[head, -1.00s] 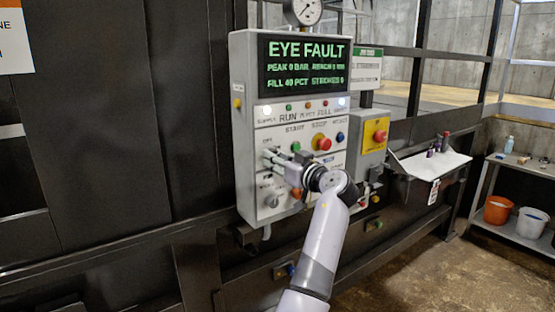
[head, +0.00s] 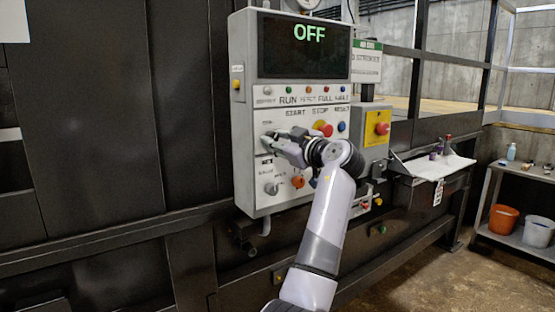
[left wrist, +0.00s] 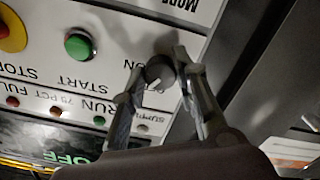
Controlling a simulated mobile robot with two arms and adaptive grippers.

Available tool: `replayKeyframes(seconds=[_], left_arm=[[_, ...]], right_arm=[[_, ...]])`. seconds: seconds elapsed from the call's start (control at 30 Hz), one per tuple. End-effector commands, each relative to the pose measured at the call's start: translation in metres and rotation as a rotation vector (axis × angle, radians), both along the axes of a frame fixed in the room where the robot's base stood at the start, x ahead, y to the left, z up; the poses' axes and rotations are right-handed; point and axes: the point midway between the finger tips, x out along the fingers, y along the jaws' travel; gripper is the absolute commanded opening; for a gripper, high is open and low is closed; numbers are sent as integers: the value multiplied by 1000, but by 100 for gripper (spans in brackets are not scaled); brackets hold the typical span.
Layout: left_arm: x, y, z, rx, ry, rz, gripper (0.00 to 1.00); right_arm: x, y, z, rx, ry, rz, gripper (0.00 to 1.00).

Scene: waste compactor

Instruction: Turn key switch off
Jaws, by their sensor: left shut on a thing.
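The control panel (head: 240,110) is a light grey box on the dark compactor wall, and its screen (head: 303,47) reads OFF in green. The key switch (left wrist: 160,72) is a small dark round knob with a pale mark, on the panel's left side near the ON label. My left gripper (head: 268,143) reaches the panel from the right and is shut on the key switch. In the left wrist view its two fingers (left wrist: 158,88) stand on either side of the knob. In the head view the fingers mostly hide the switch. My right gripper is not in view.
A green start button (left wrist: 80,45) lies close beside the gripper. A yellow box with a red button (head: 382,128) stands right of the panel. Another knob (head: 271,188) and an orange button (head: 297,181) sit below. A shelf (head: 515,238) with buckets is at far right.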

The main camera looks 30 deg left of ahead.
Motion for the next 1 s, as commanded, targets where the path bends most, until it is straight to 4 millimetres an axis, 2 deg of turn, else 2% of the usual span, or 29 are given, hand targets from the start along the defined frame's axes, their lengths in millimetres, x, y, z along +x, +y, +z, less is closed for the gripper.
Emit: replayKeyframes(seconds=[0.03,0.3,0.6,1.0], left_arm=[[0,0,-5,-16,-44,1,0],[0,0,-2,-107,-263,0,0],[0,0,0,-180,-435,0,0],[1,0,1,-214,-517,0,0]], right_arm=[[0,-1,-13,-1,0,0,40],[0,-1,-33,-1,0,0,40],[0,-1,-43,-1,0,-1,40],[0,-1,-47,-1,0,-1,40]])
